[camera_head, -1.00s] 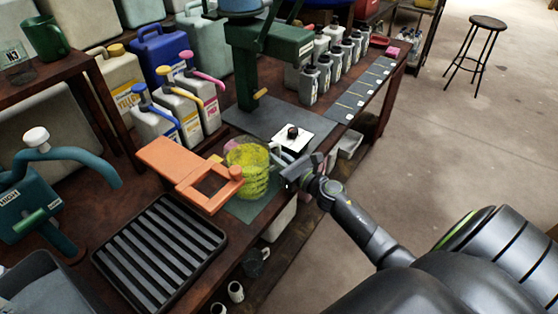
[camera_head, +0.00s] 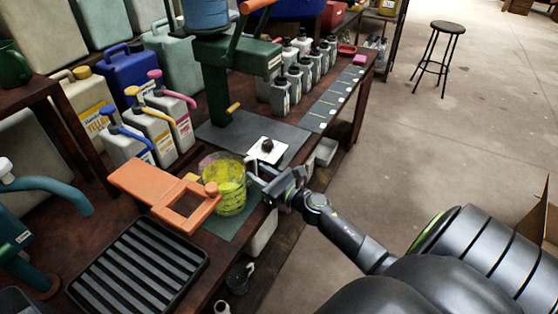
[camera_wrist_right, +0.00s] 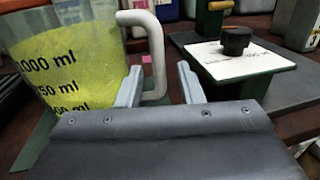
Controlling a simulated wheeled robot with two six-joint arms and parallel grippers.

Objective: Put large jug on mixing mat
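The large jug (camera_head: 229,196) is clear, holds yellow liquid and stands upright on a dark green mat (camera_head: 236,223). Its volume marks (camera_wrist_right: 50,85) and pale handle (camera_wrist_right: 153,45) show in the right wrist view. My right gripper (camera_head: 258,181) is at the jug's handle side. In the right wrist view the gripper (camera_wrist_right: 158,84) is open, with one finger on each side of the handle's lower part; contact is not clear. A dark grey mat (camera_head: 212,132) lies behind, under the green stirrer stand (camera_head: 216,95). I cannot tell which mat is the mixing mat. My left gripper is out of view.
A white plate with a black knob (camera_head: 267,151) sits just behind the jug. An orange bracket (camera_head: 140,185) is close on the jug's left, with a black slatted rack (camera_head: 140,265) in front. Grey bottles (camera_head: 280,95) stand farther back.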

